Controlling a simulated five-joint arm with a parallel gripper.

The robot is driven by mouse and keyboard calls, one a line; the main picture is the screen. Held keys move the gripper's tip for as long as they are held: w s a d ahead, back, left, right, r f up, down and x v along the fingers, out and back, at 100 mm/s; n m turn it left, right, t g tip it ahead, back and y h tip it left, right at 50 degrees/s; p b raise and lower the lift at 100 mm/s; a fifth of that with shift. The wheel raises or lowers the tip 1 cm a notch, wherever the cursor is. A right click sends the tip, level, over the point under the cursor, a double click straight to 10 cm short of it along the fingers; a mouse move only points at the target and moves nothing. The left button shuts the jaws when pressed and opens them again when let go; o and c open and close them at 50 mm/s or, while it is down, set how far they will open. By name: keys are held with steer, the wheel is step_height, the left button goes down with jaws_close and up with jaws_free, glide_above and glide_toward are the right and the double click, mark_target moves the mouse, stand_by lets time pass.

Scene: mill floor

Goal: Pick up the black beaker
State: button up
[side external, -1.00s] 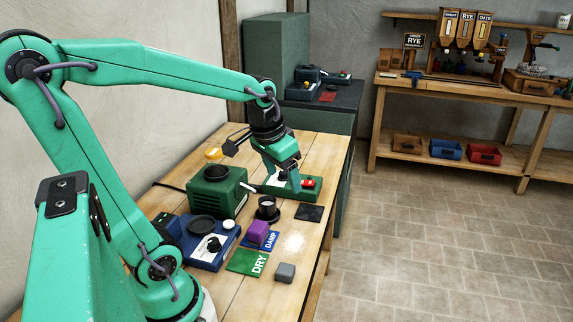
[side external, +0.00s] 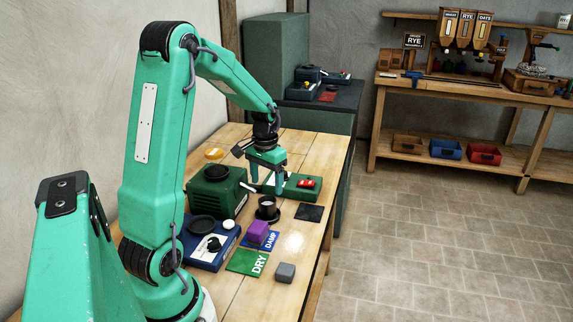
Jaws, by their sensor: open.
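The black beaker (side external: 267,204) stands upright on a dark round base (side external: 267,216) on the wooden bench, with something pale at its top. My gripper (side external: 267,186) is open, its two green fingers pointing down and spread apart. In the picture it hangs just above the beaker, with no visible contact. The exact gap in height and depth cannot be told.
A green machine (side external: 216,194) is left of the beaker, a blue scale (side external: 205,257) in front of it. The DRY card (side external: 247,262), grey cube (side external: 285,271), black square (side external: 309,212) and red-switched green box (side external: 306,190) lie around.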

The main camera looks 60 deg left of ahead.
mark_target(267, 202)
steer(key=shift+f, duration=3.95)
steer(key=c, duration=1.1)
